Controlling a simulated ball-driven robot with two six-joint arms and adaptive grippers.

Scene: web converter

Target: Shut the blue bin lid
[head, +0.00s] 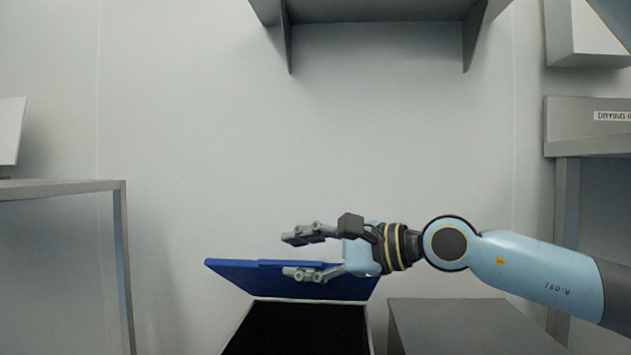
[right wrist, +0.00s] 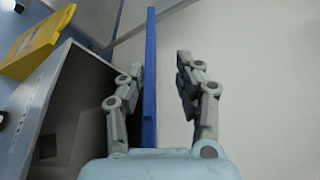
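The blue bin lid (head: 240,270) stands raised at the back of the open bin (head: 300,301), whose dark inside shows in the head view. In the right wrist view the lid (right wrist: 150,80) is seen edge-on as a narrow blue strip, beside the grey bin wall (right wrist: 85,85). My right gripper (head: 302,255) is open, its fingers on either side of the lid. In the right wrist view the gripper (right wrist: 158,85) has the lid close to its left finger and a clear gap to its right finger. I cannot tell whether the left finger touches it. My left gripper is not in view.
A grey box top (head: 450,325) lies right of the bin. A grey table (head: 60,188) stands at the left, a shelf (head: 380,10) hangs above, and a labelled grey unit (head: 580,135) is at the right. A yellow panel (right wrist: 38,45) shows in the right wrist view.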

